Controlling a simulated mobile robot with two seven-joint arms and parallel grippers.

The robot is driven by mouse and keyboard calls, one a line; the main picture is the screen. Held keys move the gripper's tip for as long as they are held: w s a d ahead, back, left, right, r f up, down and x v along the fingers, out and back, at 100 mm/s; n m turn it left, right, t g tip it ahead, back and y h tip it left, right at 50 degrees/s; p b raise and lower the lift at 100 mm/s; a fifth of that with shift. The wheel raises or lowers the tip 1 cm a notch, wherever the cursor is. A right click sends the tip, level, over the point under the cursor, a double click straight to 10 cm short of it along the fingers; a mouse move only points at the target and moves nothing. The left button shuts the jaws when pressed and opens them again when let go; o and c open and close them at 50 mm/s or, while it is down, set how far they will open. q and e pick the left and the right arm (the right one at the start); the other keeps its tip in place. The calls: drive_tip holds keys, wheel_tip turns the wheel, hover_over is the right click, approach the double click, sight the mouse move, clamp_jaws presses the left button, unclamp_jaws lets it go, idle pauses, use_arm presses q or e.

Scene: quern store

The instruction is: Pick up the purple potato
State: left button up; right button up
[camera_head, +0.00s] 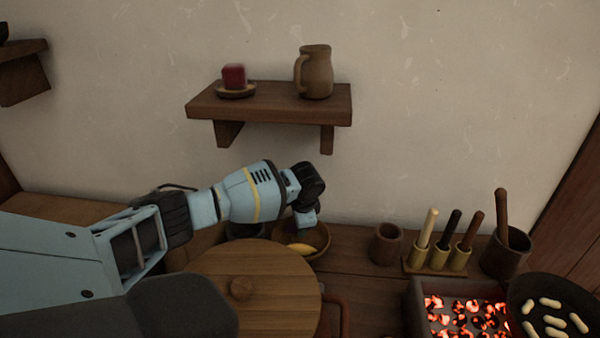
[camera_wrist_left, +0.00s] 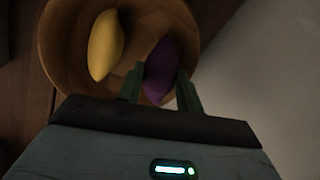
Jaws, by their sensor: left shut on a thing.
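The purple potato (camera_wrist_left: 160,72) lies in a round wooden bowl (camera_wrist_left: 62,75), seen in the left wrist view. My left gripper (camera_wrist_left: 163,82) reaches down into the bowl and is shut on the purple potato, one finger on each side of it. A yellow potato (camera_wrist_left: 104,46) lies in the same bowl, to the left of the purple one. In the head view the bowl (camera_head: 322,240) stands on the counter below my left wrist, with the yellow potato (camera_head: 300,248) showing. The purple potato and the left fingertips are hard to make out there. My right gripper is not in view.
A round wooden lid (camera_head: 205,268) with a knob is in front of the bowl. A wooden cup (camera_head: 385,244), a rack of handled tools (camera_head: 438,258), glowing coals (camera_head: 465,315) and a pan (camera_head: 550,285) are to the right. A wall shelf (camera_head: 270,103) is above.

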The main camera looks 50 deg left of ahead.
use_arm(q)
wheel_tip(320, 180, up, 6)
drive_tip(key=shift+r+p, duration=0.2)
drive_tip(key=shift+p, duration=0.2)
drive_tip(key=shift+r, duration=0.5)
